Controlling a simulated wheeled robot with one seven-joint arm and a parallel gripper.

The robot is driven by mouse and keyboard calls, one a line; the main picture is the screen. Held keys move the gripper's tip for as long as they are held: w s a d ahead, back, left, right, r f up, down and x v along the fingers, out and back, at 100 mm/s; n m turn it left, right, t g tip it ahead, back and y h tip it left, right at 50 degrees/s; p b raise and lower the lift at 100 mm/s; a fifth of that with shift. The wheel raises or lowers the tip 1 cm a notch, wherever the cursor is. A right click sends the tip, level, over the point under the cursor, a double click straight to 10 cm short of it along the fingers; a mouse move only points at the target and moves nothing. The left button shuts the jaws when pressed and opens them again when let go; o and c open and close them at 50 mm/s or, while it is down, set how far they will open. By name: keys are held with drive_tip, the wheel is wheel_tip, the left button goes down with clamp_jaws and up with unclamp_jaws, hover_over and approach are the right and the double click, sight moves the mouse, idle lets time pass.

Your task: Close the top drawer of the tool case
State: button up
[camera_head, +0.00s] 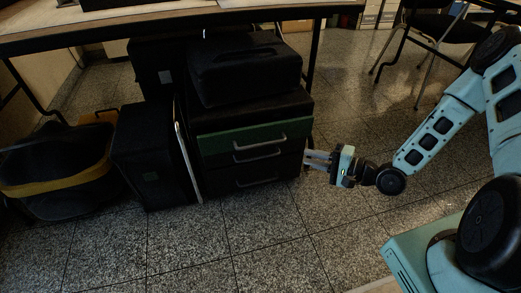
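The tool case (222,180) is a dark cabinet standing on the floor under the table, with several silver bar handles on its front. Its top drawer (250,148) appears pulled out, with a green area (245,132) showing that looks like its inside. A silver handle crosses the drawer's front. Its exact opening is hard to judge in the dim light. My gripper (314,158) is just right of the case's front, low over the floor, fingers pointing left. The two fingers look apart with nothing between them. I cannot tell whether they touch the case.
A black case (245,75) sits on top of the tool case. The table (180,20) overhangs. The speckled floor (270,235) in front is clear.

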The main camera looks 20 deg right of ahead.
sight(263, 145)
drive_tip(key=b+x, duration=0.6)
drive_tip(key=x, duration=1)
drive_tip(key=shift+a+r, duration=0.1)
drive_tip(key=shift+a, duration=0.2)
drive_tip(key=shift+w+a, duration=0.3)
clamp_jaws()
